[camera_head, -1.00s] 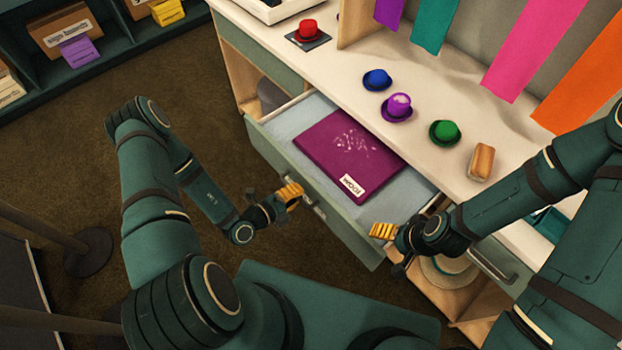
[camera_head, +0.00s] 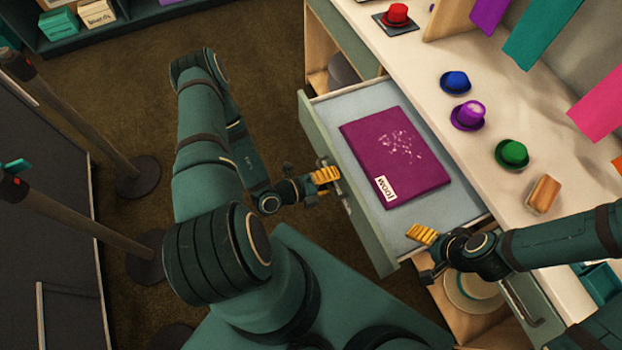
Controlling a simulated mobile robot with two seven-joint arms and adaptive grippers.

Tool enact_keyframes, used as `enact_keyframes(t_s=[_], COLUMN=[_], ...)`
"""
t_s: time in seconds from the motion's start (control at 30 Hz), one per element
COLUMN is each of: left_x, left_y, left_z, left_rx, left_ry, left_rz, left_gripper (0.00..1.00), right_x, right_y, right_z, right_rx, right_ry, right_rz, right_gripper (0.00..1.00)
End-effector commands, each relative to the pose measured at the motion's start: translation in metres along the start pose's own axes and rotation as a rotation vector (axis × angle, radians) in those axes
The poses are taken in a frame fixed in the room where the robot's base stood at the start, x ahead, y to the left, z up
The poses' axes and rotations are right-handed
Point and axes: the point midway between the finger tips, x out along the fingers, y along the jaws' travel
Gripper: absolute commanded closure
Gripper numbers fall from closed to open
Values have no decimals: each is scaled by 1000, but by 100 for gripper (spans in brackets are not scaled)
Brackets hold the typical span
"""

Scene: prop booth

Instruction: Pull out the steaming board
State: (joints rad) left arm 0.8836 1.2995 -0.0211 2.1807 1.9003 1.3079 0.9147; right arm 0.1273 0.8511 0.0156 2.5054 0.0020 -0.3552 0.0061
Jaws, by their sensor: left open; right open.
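A pull-out with a light-blue inside (camera_head: 345,110) and a grey-green front (camera_head: 345,185) stands open from under the white counter. I cannot tell for sure whether this is the steaming board. A flat purple board (camera_head: 395,155) with a white label lies in it. My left gripper (camera_head: 326,175) is open and empty, at the outer side of the front, close to the handle (camera_head: 343,200); contact cannot be told. My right gripper (camera_head: 421,235) is open and empty, over the near right corner of the pull-out.
A light hat (camera_head: 473,290) sits in a lower shelf. Posts (camera_head: 95,125) stand left; the floor between is clear.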

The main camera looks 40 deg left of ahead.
Motion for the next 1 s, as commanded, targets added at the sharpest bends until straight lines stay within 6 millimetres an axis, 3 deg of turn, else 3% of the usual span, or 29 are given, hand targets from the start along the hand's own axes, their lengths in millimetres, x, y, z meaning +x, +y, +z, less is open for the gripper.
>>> enact_keyframes(t_s=[1.0], left_x=[-60], left_y=[0], left_z=[1], left_rx=[0], left_ry=[-1], left_rz=[1], left_gripper=[58], right_x=[-11], right_y=[-4], right_z=[-1], right_rx=[0], right_ry=[0], right_rz=[0], right_gripper=[18])
